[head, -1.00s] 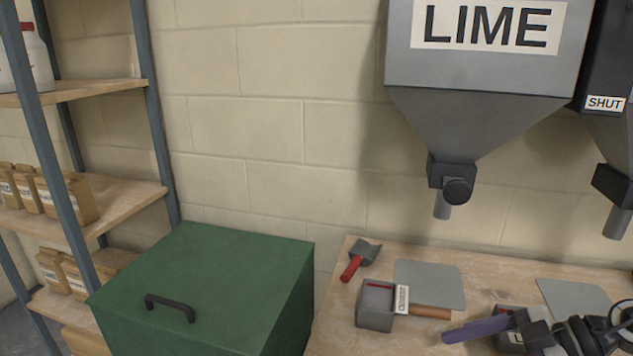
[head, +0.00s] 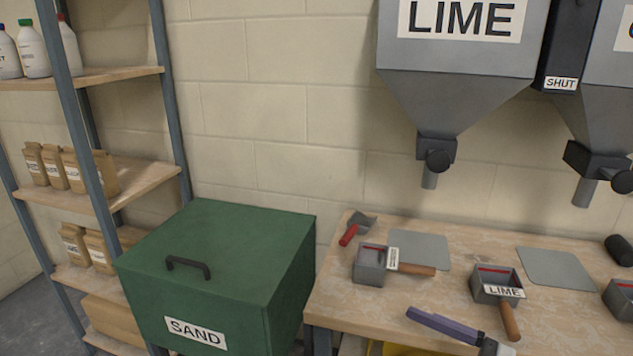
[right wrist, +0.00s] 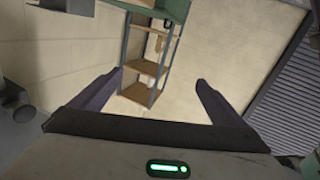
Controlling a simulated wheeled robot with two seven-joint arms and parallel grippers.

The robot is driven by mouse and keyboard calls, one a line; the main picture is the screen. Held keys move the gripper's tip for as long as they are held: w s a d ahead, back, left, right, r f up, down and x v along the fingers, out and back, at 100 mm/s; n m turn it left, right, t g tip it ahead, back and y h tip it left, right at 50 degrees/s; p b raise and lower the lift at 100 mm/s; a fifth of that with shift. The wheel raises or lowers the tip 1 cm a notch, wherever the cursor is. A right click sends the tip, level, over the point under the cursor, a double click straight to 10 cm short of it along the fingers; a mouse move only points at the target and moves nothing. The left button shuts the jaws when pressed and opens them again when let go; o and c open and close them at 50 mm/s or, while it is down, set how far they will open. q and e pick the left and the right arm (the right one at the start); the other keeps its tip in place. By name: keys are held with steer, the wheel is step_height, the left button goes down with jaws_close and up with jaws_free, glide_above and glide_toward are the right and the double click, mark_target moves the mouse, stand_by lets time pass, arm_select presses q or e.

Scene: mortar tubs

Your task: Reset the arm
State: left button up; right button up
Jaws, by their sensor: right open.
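My right gripper (head: 423,318) shows at the bottom of the head view, in front of the bench's front edge. One purple finger is seen there, pointing left, with the rest cut off by the frame. In the right wrist view the two fingers (right wrist: 160,82) are wide apart with nothing between them. That view looks toward a shelf rack and wall, tilted. My left gripper is not in view.
The bench (head: 340,290) holds a grey LIME scoop box (head: 490,288), another scoop box (head: 368,270), a red-handled trowel (head: 350,234) and grey plates (head: 555,268). A green SAND bin (head: 230,240) and shelf rack (head: 140,190) stand left. Hoppers (head: 455,65) hang above.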

steer(key=s+d+f+m+t+h, duration=0.1)
steer(key=d+f+m+t+h, duration=0.1)
steer(key=f+m+t+h, duration=0.25)
steer(key=s+d+f+m+t+h, duration=0.1)
steer(key=s+f+m+h, duration=0.1)
steer(key=f+m+h, duration=0.4)
steer(key=s+f+g+h, duration=0.2)
steer(key=s+f+g, duration=0.4)
steer(key=s+f, duration=0.8)
step_height(320, 180, down, 2)
steer(key=shift+a+f, duration=0.2)
steer(key=shift+a, duration=0.2)
steer(key=shift+g, duration=0.25)
